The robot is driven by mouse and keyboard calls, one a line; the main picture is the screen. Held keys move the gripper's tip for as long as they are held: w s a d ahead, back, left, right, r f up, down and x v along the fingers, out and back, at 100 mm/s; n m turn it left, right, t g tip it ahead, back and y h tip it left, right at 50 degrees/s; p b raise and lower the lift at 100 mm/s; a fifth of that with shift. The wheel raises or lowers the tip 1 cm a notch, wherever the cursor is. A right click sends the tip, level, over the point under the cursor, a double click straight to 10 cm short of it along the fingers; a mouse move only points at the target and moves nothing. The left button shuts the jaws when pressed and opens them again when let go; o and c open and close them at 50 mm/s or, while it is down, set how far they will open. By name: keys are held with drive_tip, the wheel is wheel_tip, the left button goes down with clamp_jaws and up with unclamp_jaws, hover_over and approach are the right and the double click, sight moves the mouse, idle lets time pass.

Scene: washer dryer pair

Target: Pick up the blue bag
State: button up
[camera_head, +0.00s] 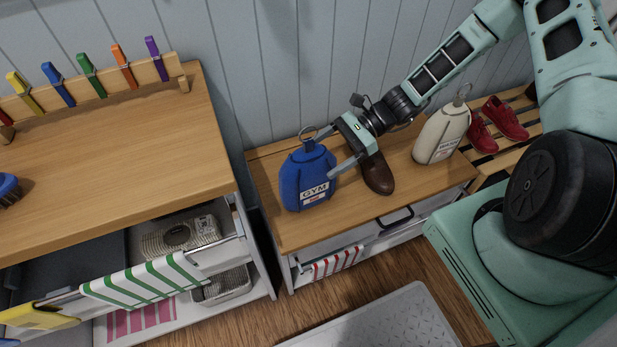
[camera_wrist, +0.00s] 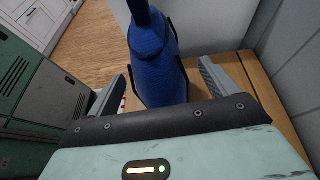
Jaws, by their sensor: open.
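The blue bag (camera_head: 304,178) stands upright on the wooden top of a low cabinet (camera_head: 285,232), with a "GYM" label on its front and a ring handle on top. My gripper (camera_head: 324,152) is at the bag's upper right side, its fingers reaching toward the bag. In the wrist view the blue bag (camera_wrist: 158,62) lies between and beyond the two open fingers (camera_wrist: 165,90), with a gap on each side. I cannot tell whether either finger touches it.
A brown shoe (camera_head: 377,174) stands right of the bag, under my gripper. A cream bag (camera_head: 441,134) is further right, then red shoes (camera_head: 500,122) on a slatted rack. A taller wooden counter (camera_head: 130,150) stands close on the left, and the wall is behind.

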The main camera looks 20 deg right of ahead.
sight(314, 164)
drive_tip(key=x, duration=0.4)
drive_tip(key=shift+s, duration=0.1)
drive_tip(key=c, duration=1.4)
